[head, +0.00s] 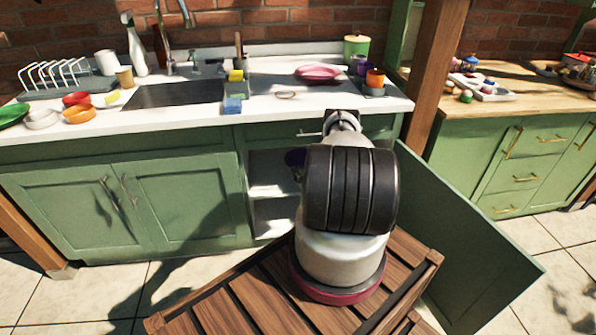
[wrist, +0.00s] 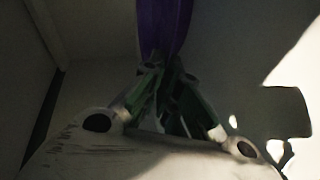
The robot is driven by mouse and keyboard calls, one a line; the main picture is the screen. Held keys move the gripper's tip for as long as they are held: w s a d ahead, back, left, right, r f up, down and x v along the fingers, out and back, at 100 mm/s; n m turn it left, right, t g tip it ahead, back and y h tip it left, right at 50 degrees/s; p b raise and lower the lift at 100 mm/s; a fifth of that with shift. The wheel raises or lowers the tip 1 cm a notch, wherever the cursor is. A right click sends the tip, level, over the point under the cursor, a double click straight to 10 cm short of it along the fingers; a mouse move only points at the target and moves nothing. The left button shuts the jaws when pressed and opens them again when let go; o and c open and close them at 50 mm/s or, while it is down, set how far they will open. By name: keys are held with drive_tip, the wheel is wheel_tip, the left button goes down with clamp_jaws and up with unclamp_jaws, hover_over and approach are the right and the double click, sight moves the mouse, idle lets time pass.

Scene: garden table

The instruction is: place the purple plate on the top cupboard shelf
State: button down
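The purple plate (wrist: 165,25) shows edge-on at the top middle of the wrist view. My gripper (wrist: 167,72) is shut on its near edge. In the head view a dark purple sliver of the plate (head: 294,157) shows left of my arm, at the cupboard opening; the arm hides the rest and my fingers. The open cupboard under the counter has pale shelves, with an upper shelf surface (head: 272,190) and a lower surface (head: 272,228) visible. The wrist view is dark, with grey walls around the plate; whether the plate touches a shelf cannot be told.
The cupboard door (head: 465,240) stands open to the right of my arm. The white counter (head: 210,122) above holds a pink plate (head: 318,72), a blue sponge (head: 232,105), cups and bowls. Closed green doors (head: 125,205) are at left.

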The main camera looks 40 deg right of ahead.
drive_tip(key=shift+f, duration=0.1)
drive_tip(key=c, duration=1.9)
unclamp_jaws()
drive_tip(key=v, duration=1.2)
